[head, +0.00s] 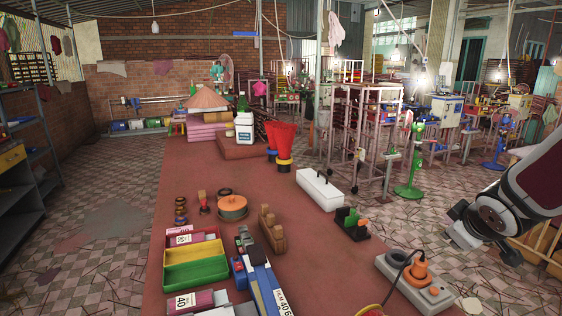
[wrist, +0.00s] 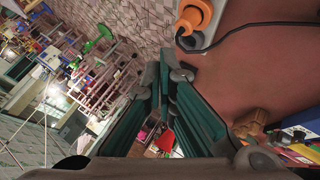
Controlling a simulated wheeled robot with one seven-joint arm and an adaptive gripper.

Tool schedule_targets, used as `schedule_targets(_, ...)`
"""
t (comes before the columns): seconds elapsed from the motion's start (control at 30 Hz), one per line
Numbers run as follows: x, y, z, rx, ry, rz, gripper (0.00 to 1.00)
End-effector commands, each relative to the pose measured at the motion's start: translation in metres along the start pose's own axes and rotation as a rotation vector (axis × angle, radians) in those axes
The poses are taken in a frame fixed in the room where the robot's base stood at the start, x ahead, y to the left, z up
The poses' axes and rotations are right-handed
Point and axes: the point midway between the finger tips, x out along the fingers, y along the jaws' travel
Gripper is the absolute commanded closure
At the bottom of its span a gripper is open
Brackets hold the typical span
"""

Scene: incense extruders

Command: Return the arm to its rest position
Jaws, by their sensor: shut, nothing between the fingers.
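My arm (head: 519,190) reaches in from the right edge of the head view. My gripper (wrist: 166,66) fills the lower middle of the wrist view, with green-padded fingers. Its fingertips are together and nothing is held. In the head view it is off the right side of the red-brown table (head: 130,298), over the tiled floor, clear of the things on the table. Most of the upper arm is outside the picture.
A power strip (head: 432,292) with an orange plug (head: 419,269) stands on the table's right edge, nearest the arm. A white box (head: 320,190), green-black block (head: 351,222) and yellow-green tray (head: 195,266) stand farther left. Metal racks (head: 372,130) and a green stand (head: 414,160) are behind.

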Motion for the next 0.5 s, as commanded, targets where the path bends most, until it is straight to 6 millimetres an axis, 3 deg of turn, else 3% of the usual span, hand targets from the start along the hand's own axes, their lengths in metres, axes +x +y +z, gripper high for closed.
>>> schedule_targets(0.03, -0.022, -0.003, -0.005, 0.037, -0.014, 0.014, 1.00)
schedule_targets(0.27, -0.111, -0.043, 0.003, 0.248, -0.111, -0.015, 1.00)
schedule_targets(0.5, -0.195, -0.116, 0.026, 0.435, -0.188, -0.167, 1.00)
